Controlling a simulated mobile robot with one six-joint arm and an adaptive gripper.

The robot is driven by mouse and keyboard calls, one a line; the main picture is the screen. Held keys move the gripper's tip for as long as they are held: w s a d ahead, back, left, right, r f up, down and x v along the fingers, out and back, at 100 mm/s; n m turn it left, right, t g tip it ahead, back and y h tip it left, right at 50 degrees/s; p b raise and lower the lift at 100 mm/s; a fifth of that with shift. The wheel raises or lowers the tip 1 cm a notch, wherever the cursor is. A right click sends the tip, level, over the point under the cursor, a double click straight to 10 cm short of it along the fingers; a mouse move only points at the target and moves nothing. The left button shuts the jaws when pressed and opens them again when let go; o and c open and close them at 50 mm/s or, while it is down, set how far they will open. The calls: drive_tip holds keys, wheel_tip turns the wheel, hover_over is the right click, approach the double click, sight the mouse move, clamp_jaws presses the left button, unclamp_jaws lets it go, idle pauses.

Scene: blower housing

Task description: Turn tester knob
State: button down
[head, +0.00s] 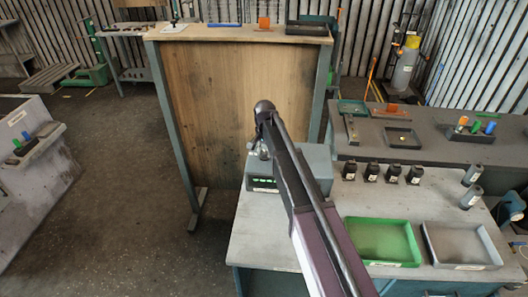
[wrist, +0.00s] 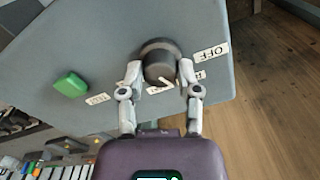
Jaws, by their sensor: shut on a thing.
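The tester is a blue-grey box (head: 317,160) on the left part of the light bench in the head view, partly hidden behind my arm. In the wrist view its grey face (wrist: 115,30) fills the upper part. The dark round tester knob (wrist: 158,62) stands on it, with a pale mark low on it. My gripper (wrist: 160,75) has one finger on each side of the knob and is shut on it. An OFF label (wrist: 211,54) is right of the knob; other labels nearby are partly covered. In the head view my gripper (head: 262,150) is at the box, its fingertips hard to make out.
A green button (wrist: 71,84) is on the tester face left of the knob. On the bench are a green tray (head: 383,262), a grey tray (head: 460,264), several small black parts (head: 371,172) and two grey cylinders. A wooden panel (head: 235,110) stands behind.

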drive_tip(key=shift+s, duration=0.1)
drive_tip(key=shift+c, duration=1.5)
unclamp_jaws()
drive_tip(key=shift+n, duration=0.5)
